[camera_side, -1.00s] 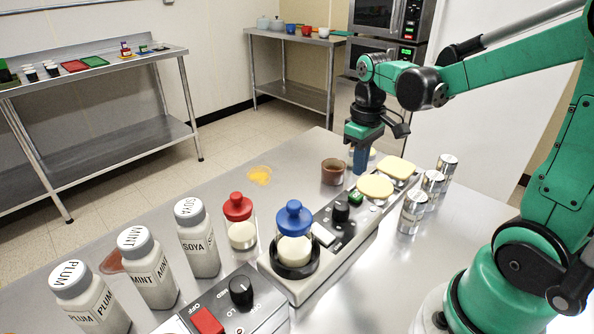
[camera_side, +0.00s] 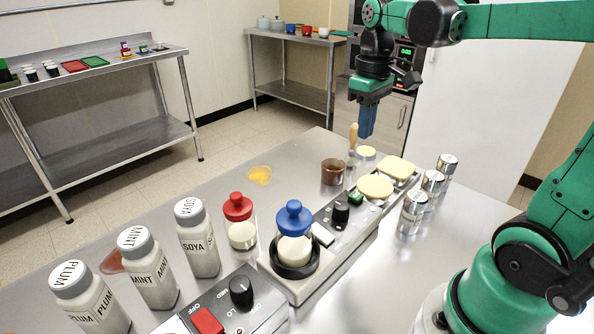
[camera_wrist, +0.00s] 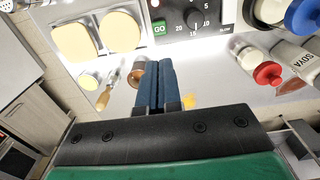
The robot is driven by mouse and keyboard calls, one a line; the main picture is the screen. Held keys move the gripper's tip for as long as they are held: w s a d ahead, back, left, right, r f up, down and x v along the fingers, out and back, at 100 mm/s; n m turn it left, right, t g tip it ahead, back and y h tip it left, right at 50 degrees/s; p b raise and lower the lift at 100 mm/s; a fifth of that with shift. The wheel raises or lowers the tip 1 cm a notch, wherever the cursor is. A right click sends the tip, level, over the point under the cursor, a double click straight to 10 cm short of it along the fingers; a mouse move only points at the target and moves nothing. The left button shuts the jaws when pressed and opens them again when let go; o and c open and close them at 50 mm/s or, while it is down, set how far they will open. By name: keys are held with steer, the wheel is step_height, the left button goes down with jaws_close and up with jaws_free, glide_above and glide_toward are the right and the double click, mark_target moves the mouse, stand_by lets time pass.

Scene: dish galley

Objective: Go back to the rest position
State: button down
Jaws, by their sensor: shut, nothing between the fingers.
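My gripper (camera_side: 367,122) is shut and empty. It hangs in the air above the far end of the steel table, fingers pointing down, over the brown cup (camera_side: 333,172) and a wooden-handled tool (camera_side: 353,137). In the wrist view the blue fingers of my gripper (camera_wrist: 160,70) are pressed together with nothing between them. The wooden-handled tool (camera_wrist: 107,88) and the brown cup (camera_wrist: 136,76) lie beyond them there.
A yellow patch (camera_side: 260,175) lies on the table.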

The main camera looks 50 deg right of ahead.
steer(key=a+f+t, duration=0.4)
steer(key=a+t, duration=0.3)
steer(key=a, duration=0.3)
steer(key=shift+s+a, duration=0.35)
steer(key=shift+s, duration=0.05)
stand_by(6.6)
